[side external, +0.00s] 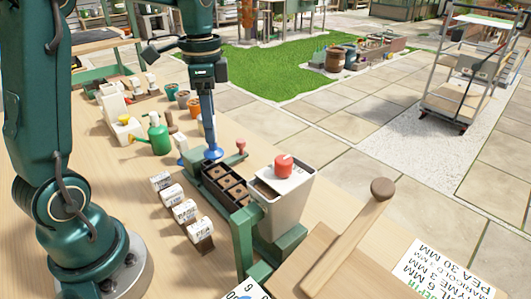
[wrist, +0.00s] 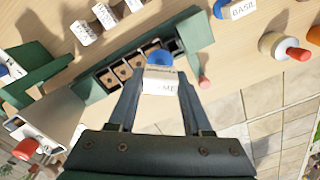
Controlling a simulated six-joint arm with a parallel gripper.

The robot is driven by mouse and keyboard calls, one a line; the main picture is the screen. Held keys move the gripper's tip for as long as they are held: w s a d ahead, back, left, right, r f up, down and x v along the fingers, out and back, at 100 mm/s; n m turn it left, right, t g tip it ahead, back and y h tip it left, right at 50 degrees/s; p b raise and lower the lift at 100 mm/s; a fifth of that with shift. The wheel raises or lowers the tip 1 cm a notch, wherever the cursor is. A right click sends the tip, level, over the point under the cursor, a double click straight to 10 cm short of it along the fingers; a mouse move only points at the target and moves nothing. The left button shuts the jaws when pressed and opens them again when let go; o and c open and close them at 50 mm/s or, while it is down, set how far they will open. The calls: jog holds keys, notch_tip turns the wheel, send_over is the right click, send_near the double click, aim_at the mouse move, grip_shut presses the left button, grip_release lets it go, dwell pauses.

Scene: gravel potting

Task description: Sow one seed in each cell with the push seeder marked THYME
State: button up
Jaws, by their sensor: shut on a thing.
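My gripper (side external: 208,138) is shut on the push seeder, whose blue flange (side external: 213,153) shows below it. In the wrist view the seeder (wrist: 160,80) has a white label ending in "ME"; the rest is hidden. It stands roughly upright at the far end of the cell tray (side external: 226,186). I cannot tell whether its tip touches the soil. The dark tray holds brown soil cells with small holes in some; the wrist view shows several cells (wrist: 122,69). The seeder hides the cells at its end.
A white bin (side external: 283,200) with a red knob (side external: 283,165) stands just right of the tray. Several white-labelled blocks, one reading PEA (side external: 201,234), line the left. A green watering can (side external: 158,136) stands behind. A wooden-handled tool (side external: 345,240) lies front right.

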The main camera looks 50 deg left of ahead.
jog(key=shift+s+d+f+m, duration=0.1)
jog(key=shift+d+f+m, duration=0.55)
jog(key=shift+d, duration=1.4)
jog(key=shift+d+f+m, duration=0.15)
jog(key=shift+d+m, duration=0.95)
jog(key=shift+d, duration=0.95)
jog(key=shift+s+d+f+m, duration=0.1)
jog(key=shift+d+f+m, duration=0.55)
jog(key=shift+d, duration=1.4)
jog(key=shift+f, duration=0.4)
jog(key=shift+w+r, duration=0.1)
jog(key=shift+r, duration=1.4)
jog(key=shift+a+f, duration=0.3)
jog(key=shift+a, duration=0.35)
jog(key=shift+a+f, duration=0.25)
jog(key=shift+a, duration=0.35)
jog(key=shift+a+f, duration=0.3)
jog(key=shift+a, duration=0.35)
